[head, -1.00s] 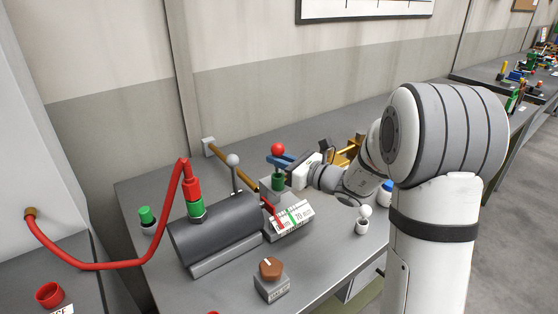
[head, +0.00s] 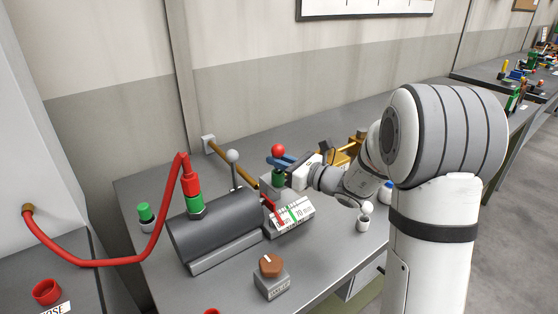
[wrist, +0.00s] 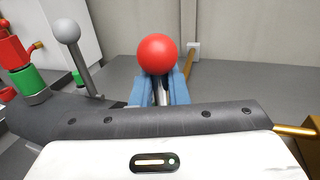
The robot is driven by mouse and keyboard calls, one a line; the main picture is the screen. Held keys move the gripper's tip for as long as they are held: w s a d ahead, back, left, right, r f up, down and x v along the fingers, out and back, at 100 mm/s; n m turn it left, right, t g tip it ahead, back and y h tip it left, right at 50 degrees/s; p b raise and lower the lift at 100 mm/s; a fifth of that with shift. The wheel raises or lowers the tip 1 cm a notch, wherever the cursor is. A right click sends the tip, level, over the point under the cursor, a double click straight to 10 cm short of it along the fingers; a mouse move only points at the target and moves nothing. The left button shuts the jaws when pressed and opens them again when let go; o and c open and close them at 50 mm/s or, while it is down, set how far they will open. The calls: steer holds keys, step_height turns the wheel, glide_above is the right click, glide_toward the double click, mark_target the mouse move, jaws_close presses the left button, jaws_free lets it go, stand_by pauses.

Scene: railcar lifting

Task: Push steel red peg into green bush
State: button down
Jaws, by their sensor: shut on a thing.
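The steel peg with a red ball top (head: 278,150) stands upright; its red ball also shows large in the wrist view (wrist: 157,54). My gripper (head: 280,162) has blue fingers, shut on the peg's steel shaft just below the ball. In the wrist view the fingers (wrist: 158,92) lie on both sides of the shaft. The green bush (head: 278,179) is directly below the fingers, on a grey block by the gauge. The peg's lower end is hidden, so I cannot tell how deep it sits in the bush.
A dark cylinder (head: 215,228) with a grey-ball lever (head: 233,157) and a red hose (head: 110,262) on a green fitting stands left. A scale gauge (head: 290,217), brown knob (head: 270,266) and white cup (head: 363,221) are nearby. A brass rod (head: 231,162) runs behind.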

steer(key=shift+f+b, duration=1.2)
steer(key=shift+f, duration=0.2)
steer(key=c, duration=1.3)
jaws_free()
steer(key=shift+c, duration=0.2)
steer(key=v, duration=0.8)
steer(key=shift+b, duration=0.35)
steer(key=shift+a, duration=0.1)
